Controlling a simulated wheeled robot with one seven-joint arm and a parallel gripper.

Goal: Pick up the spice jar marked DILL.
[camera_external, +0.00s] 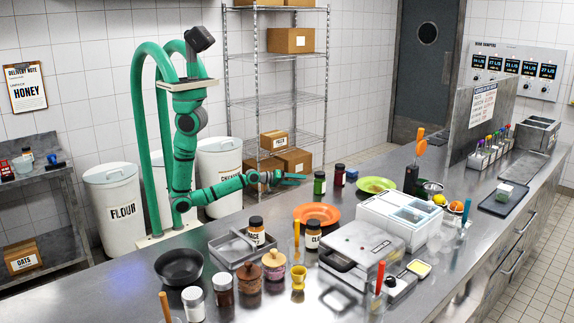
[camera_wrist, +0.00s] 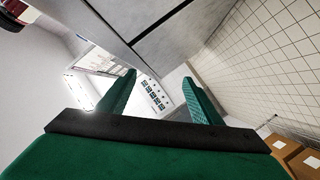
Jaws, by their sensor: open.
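My gripper (camera_external: 297,178) reaches out to the right over the counter, open and empty. In the wrist view, its two green fingers (camera_wrist: 160,85) stand apart with nothing between them. A green jar with a dark lid (camera_external: 319,183) stands upright just right of the fingertips; a dark red jar (camera_external: 340,175) stands behind and right of it. Two more dark-lidded jars with pale labels stand nearer the camera: one on the grey tray (camera_external: 256,231), its label seeming to end in ACE, and one beside the orange plate (camera_external: 312,235). I cannot read DILL on any jar.
The orange plate (camera_external: 317,213) lies below my gripper, and a green plate (camera_external: 376,185) lies beyond the jars. A white lidded container (camera_external: 395,220) and a grey press (camera_external: 360,250) take up the middle. A black pan (camera_external: 179,268) and two pots stand nearer the camera.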

